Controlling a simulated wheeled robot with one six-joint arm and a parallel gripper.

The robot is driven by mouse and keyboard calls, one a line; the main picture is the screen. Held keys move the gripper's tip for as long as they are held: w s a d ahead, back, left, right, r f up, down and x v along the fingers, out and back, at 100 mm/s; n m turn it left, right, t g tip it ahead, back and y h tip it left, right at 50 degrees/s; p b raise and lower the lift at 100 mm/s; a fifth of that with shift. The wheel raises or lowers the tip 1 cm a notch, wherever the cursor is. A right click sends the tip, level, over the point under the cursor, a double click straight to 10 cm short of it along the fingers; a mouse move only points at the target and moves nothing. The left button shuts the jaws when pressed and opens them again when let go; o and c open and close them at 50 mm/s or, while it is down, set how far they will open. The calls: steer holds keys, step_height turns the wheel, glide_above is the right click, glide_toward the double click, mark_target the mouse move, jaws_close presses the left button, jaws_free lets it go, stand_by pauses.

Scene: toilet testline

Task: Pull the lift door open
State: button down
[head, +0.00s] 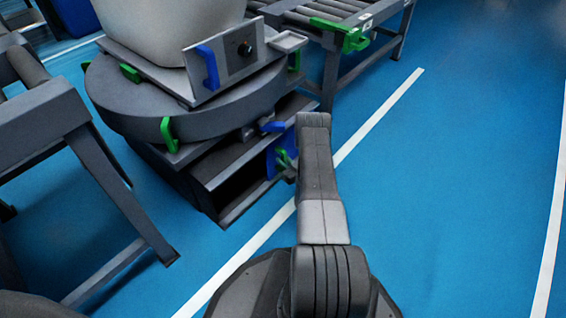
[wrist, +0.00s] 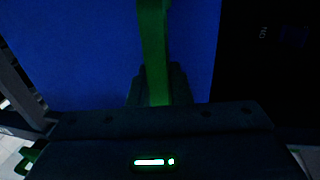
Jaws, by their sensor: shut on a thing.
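The lift door is a blue panel (head: 271,164) low on the dark grey lift, partly hidden behind my arm in the head view. A dark opening shows in the lift just left of it. I cannot tell its exact angle. In the wrist view the blue door (wrist: 75,60) fills the upper left and middle. My gripper (wrist: 157,88) is shut on the green handle, a finger on each side. The fingertips are hidden in the head view.
A round grey turntable (head: 190,110) carrying a pale bowl (head: 170,30) sits atop the lift. A roller conveyor (head: 335,25) stands behind, and a grey frame (head: 90,150) stands at left. Blue floor with white lines (head: 375,120) is clear to the right.

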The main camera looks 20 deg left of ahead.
steer(key=c, duration=1.4)
jaws_free()
steer(key=shift+d, duration=0.1)
steer(key=shift+p+v, duration=2.2)
steer(key=shift+v, duration=4.6)
